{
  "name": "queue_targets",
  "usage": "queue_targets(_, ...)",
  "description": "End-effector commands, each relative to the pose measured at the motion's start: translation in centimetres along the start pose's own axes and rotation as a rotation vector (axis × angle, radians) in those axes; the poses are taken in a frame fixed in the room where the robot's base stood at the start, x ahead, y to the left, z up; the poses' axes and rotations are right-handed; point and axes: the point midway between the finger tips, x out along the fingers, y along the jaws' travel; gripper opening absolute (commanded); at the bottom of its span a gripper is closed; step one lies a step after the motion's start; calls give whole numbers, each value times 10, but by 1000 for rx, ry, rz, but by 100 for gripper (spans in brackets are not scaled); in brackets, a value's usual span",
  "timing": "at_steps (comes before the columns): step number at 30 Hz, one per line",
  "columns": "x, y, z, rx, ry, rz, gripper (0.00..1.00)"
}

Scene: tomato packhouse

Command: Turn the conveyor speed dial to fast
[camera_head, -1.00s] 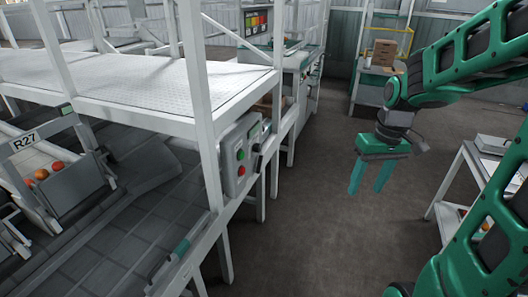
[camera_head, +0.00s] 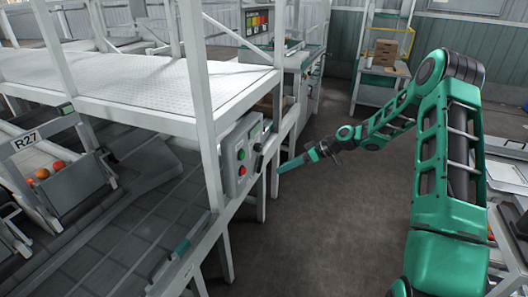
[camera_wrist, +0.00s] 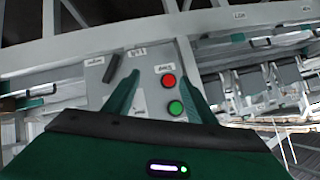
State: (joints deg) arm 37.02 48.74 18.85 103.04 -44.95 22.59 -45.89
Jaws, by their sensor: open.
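The grey control panel (camera_head: 232,177) is fixed to the side of the white conveyor frame. It carries a green button (camera_head: 241,155) and a red button (camera_head: 242,171). A dark knob-like part (camera_head: 258,163), probably the speed dial, is at its right side; its setting is too small to read. My gripper (camera_head: 281,169) points left at the panel, a short way off and apart from it. In the wrist view, the open, empty fingers (camera_wrist: 159,62) show against the panel (camera_wrist: 148,70). The dark knob (camera_wrist: 111,68) lies left of the left finger, and the red button (camera_wrist: 168,81) lies between the fingers.
The conveyor deck (camera_head: 110,85) and its white posts stand at left, close to the panel. A crate marked R27 (camera_head: 55,170) holds tomatoes. A table (camera_head: 510,175) stands at right behind my arm. Open floor (camera_head: 320,240) lies between.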

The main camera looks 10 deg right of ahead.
Motion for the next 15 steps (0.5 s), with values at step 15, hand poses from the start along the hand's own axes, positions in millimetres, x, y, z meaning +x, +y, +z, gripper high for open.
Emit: queue_targets(15,18,78,-33,-142,588,-5,51)
